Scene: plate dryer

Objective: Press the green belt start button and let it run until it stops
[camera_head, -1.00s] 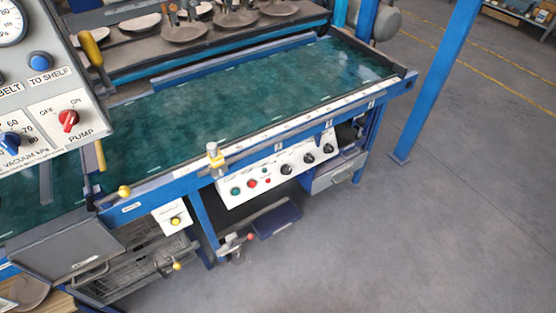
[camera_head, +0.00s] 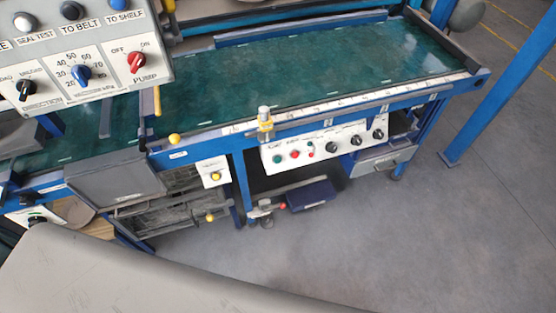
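The green button (camera_head: 277,159) sits at the left end of a white control panel (camera_head: 345,151) on the front of the belt table. The green belt (camera_head: 300,70) lies flat and empty on the table above the panel. Neither of my grippers shows in the head view, and nothing touches the green button.
A grey control box (camera_head: 90,50) with a red pump knob and a blue knob fills the upper left. A large smooth grey surface (camera_head: 130,275) covers the lower left. A blue post (camera_head: 500,90) stands at right. Open floor (camera_head: 420,240) lies in front of the table.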

